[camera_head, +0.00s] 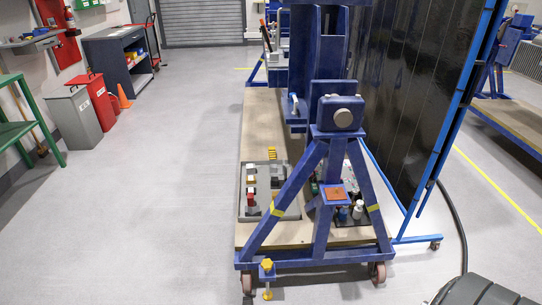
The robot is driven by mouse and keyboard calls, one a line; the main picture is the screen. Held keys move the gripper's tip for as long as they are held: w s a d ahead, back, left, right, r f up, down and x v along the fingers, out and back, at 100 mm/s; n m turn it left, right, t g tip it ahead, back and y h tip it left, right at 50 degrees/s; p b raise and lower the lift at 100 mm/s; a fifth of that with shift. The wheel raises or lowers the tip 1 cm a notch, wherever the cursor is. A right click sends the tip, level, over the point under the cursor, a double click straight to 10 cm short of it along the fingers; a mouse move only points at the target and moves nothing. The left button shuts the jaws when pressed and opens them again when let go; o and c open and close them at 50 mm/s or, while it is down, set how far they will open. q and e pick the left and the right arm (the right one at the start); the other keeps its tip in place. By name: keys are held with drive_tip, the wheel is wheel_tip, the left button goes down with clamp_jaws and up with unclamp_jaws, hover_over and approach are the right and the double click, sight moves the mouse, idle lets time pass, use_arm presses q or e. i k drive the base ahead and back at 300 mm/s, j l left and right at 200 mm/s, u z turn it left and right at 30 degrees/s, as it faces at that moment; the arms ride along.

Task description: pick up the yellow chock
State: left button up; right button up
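A small yellow block with dark stripes (272,153) sits on the tan deck (258,125) of the blue rotary jig, just behind a grey tray (288,213). It looks like the yellow chock, but it is too small to be certain. Neither of my grippers is in view.
The jig's blue A-frame (320,185) stands at the deck's near end, on casters, with a yellow-topped floor stop (267,268). A dark panel screen (415,90) stands to the right. Bins (78,115) and an orange cone (124,96) line the left. The left-centre floor is clear.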

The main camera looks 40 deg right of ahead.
sight(272, 150)
drive_tip(key=i+j+u, duration=0.2)
drive_tip(key=i, duration=0.2)
drive_tip(key=i+j+u, duration=0.25)
drive_tip(key=i, duration=0.2)
drive_tip(key=i+u, duration=0.2)
drive_tip(key=i, duration=0.25)
drive_tip(key=i+z, duration=0.4)
drive_tip(key=i+j+z, duration=0.25)
drive_tip(key=i+z, duration=0.15)
drive_tip(key=i, duration=0.2)
drive_tip(key=i+l+z, duration=0.2)
drive_tip(key=i+z, duration=0.2)
drive_tip(key=i, duration=0.25)
drive_tip(key=i+z, duration=0.35)
drive_tip(key=i, duration=0.3)
drive_tip(key=i+j+z, duration=0.25)
drive_tip(key=i+z, duration=0.15)
drive_tip(key=i, duration=0.25)
